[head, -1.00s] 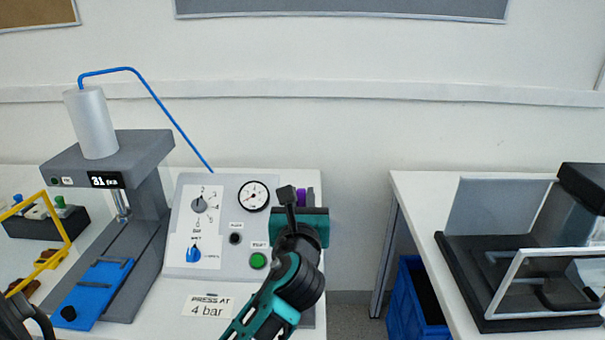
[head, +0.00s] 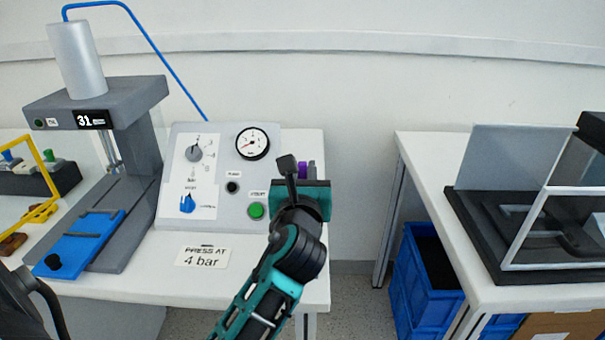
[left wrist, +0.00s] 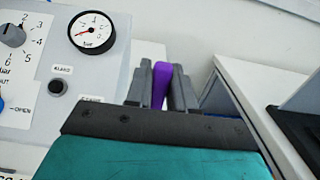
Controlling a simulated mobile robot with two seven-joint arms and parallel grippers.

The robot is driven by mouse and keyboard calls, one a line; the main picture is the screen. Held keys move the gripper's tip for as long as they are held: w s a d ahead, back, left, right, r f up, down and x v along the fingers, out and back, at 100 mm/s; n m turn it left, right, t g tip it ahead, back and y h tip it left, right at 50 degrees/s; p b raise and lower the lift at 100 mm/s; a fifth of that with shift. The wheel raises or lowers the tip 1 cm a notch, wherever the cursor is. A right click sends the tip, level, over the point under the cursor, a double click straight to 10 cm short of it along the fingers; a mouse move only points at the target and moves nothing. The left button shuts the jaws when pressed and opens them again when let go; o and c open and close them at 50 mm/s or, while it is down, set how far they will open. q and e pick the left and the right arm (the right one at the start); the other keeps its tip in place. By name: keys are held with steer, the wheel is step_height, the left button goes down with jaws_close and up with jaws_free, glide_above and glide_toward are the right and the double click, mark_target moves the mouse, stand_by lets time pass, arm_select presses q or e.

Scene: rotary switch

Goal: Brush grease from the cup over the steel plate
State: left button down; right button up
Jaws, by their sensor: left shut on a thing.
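I see no grease cup, brush or steel plate that I can make out in either view. My left gripper (head: 306,170) is over the right end of the press bench, beside the control panel. It is shut on a narrow purple thing (left wrist: 160,84), which stands upright between the two grey fingers in the left wrist view. In the head view the purple thing (head: 302,169) is mostly hidden by the gripper, and I cannot tell what it is.
A grey press (head: 143,130) with a blue slide plate (head: 82,243) stands left of the control panel (head: 215,150), with its gauge (head: 252,144) and green button (head: 256,210). A gap with blue crates (head: 425,285) separates it from the right bench (head: 425,160), which bears a guarded machine (head: 540,200).

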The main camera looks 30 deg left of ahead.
mark_target(302, 162)
arm_select(q)
steer(key=shift+f, duration=0.2)
arm_select(e)
steer(key=shift+d+f, duration=0.1)
steer(key=shift+f, duration=0.1)
stand_by(0.5)
arm_select(q)
steer(key=shift+f, duration=0.4)
arm_select(e)
steer(key=shift+f, duration=0.15)
stand_by(0.5)
arm_select(q)
steer(key=shift+r, duration=0.1)
step_height(302, 162, up, 2)
steer(key=p, duration=0.2)
steer(key=shift+r+p, duration=0.15)
steer(key=shift+p, duration=0.15)
step_height(302, 162, up, 3)
steer(key=p, duration=0.3)
steer(key=shift+f, duration=0.2)
step_height(302, 162, up, 2)
steer(key=p, duration=0.3)
arm_select(e)
steer(key=s+d+r, duration=0.1)
steer(key=d+r, duration=0.2)
steer(key=r, duration=0.2)
steer(key=shift+s+h, duration=0.25)
steer(key=shift+h, duration=0.15)
steer(key=shift+a, duration=0.1)
